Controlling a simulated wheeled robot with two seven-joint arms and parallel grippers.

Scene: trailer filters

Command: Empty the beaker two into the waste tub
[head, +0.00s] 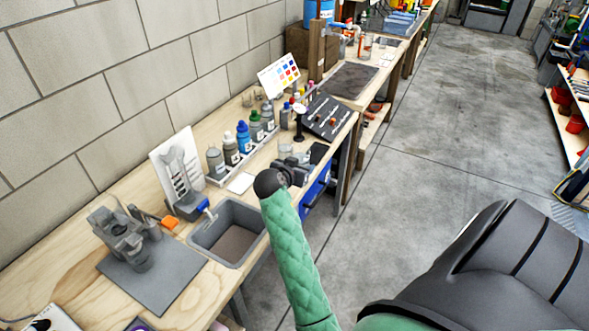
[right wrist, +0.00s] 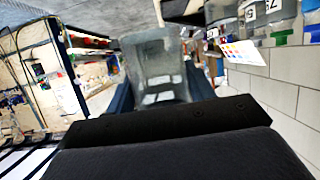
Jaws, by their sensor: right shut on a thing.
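My right gripper (head: 292,172) is above the front edge of the workbench, at the end of my green-sleeved arm. In the right wrist view its fingers (right wrist: 157,88) are shut on a clear, greyish beaker (right wrist: 152,58). I cannot read a label on it, tell its tilt, or tell how much it holds. In the head view the beaker is not clearly made out near the gripper. The grey waste tub (head: 246,213) sits in the bench's front edge, left of and below the gripper, with a brownish bottom. My left gripper is not in view.
Behind the gripper stands a row of bottles (head: 244,137) in a white tray. A dark sloped panel (head: 326,117) stands to the right. A grey mat (head: 158,285) with a grey device (head: 122,238) lies left of the tub. A colour chart (head: 279,76) leans by the wall.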

